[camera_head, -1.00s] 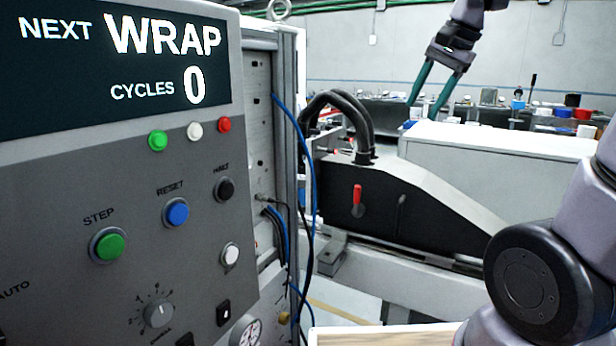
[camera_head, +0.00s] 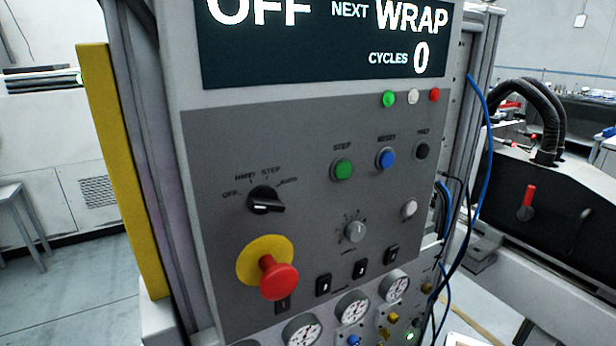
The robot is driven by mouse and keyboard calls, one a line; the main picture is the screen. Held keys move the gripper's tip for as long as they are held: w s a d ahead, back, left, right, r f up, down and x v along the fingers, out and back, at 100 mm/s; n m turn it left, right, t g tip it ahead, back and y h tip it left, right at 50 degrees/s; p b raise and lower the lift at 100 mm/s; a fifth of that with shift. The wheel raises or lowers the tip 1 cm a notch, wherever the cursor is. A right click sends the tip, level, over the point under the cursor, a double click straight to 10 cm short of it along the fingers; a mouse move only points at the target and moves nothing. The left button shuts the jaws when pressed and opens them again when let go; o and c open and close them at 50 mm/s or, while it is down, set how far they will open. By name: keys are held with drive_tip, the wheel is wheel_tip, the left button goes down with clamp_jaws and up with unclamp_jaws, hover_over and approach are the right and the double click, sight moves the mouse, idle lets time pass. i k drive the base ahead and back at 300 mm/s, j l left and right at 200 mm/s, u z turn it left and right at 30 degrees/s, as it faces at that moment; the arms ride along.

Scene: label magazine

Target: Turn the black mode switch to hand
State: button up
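The black mode switch (camera_head: 265,201) is on the left part of the grey control panel (camera_head: 225,165), above the red mushroom button. Labels OFF, HAND, STEP and AUTO are arranged around it from left to right. Its handle lies nearly level, with one end towards OFF and the other to the lower right; which end is the pointer is hard to tell. The display (camera_head: 350,72) above reads OFF, NEXT WRAP and CYCLES 0. My gripper is not in view.
A red mushroom button (camera_head: 278,281) on a yellow disc sticks out just below the switch. Green (camera_head: 343,169) and blue (camera_head: 386,158) buttons are to the right. Gauges (camera_head: 352,307) line the bottom. A yellow post (camera_head: 112,170) stands left of the panel. Blue hoses (camera_head: 487,130) hang at right.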

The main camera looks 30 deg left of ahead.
sight(263, 199)
drive_tip(key=k+j+u, duration=0.3)
drive_tip(key=k+u, duration=0.2)
drive_tip(key=k+j+u, duration=0.35)
drive_tip(key=u, duration=0.15)
drive_tip(key=j, duration=0.1)
